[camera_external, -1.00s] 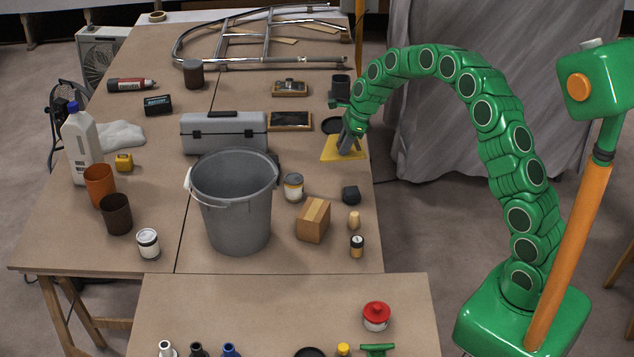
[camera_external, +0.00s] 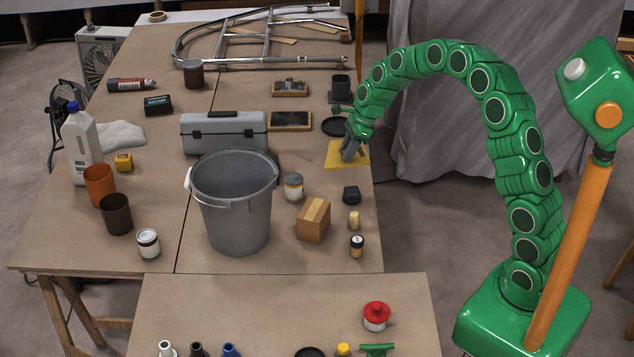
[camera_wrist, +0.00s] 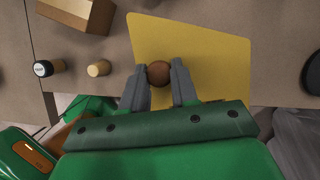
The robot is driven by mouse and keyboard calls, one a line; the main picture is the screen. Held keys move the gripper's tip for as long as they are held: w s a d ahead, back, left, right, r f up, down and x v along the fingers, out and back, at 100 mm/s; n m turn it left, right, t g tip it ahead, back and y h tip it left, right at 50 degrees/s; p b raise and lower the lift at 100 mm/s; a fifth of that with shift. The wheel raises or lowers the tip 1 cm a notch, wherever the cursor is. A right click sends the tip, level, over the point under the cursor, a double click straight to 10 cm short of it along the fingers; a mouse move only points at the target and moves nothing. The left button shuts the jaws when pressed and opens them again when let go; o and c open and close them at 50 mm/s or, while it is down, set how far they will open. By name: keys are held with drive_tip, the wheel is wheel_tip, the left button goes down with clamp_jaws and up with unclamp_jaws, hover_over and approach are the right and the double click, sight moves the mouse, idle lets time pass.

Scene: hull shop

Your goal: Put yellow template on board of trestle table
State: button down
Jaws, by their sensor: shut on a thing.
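The yellow template (camera_external: 359,150) is a flat sheet at the right edge of the large brown trestle table (camera_external: 140,220). In the wrist view the template (camera_wrist: 205,45) has a round brown knob (camera_wrist: 158,72). My gripper (camera_external: 348,152) is above the sheet, and in the wrist view its grey fingers (camera_wrist: 159,70) are shut on this knob from both sides. The template reaches out past the table edge in the wrist view. I cannot tell how far it is above the board. Part of the sheet is hidden behind my gripper.
A black round dish (camera_external: 333,125) and a framed dark tray (camera_external: 290,120) lie close behind the template. Bare board lies between the template and the dark block.

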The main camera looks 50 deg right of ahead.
drive_tip(key=s+a+n+g, duration=0.1)
drive_tip(key=s+a+n, duration=0.3)
drive_tip(key=s+a, duration=0.5)
drive_tip(key=s+a+n+g, duration=0.2)
drive_tip(key=s+a+n, duration=0.15)
drive_tip(key=a, duration=0.95)
drive_tip(key=s+a+n+g, duration=0.1)
drive_tip(key=s+a+n, duration=0.3)
drive_tip(key=s+a, duration=0.5)
drive_tip(key=s+a+n+g, duration=0.2)
drive_tip(key=s+a+n, duration=0.2)
drive_tip(key=s+a, duration=0.55)
drive_tip(key=shift+w+a+f, duration=1.3)
drive_tip(key=shift+w+f, duration=0.2)
drive_tip(key=shift+w+a+f, duration=1.25)
drive_tip(key=shift+w+f, duration=0.25)
drive_tip(key=shift+f, duration=0.05)
drive_tip(key=shift+w+a+f, duration=1.3)
drive_tip(key=shift+w+f, duration=0.2)
drive_tip(key=shift+w+a+f, duration=0.15)
drive_tip(key=shift+a+f, duration=0.05)
drive_tip(key=shift+f, duration=1.65)
drive_tip(key=c, duration=0.9)
unclamp_jaws()
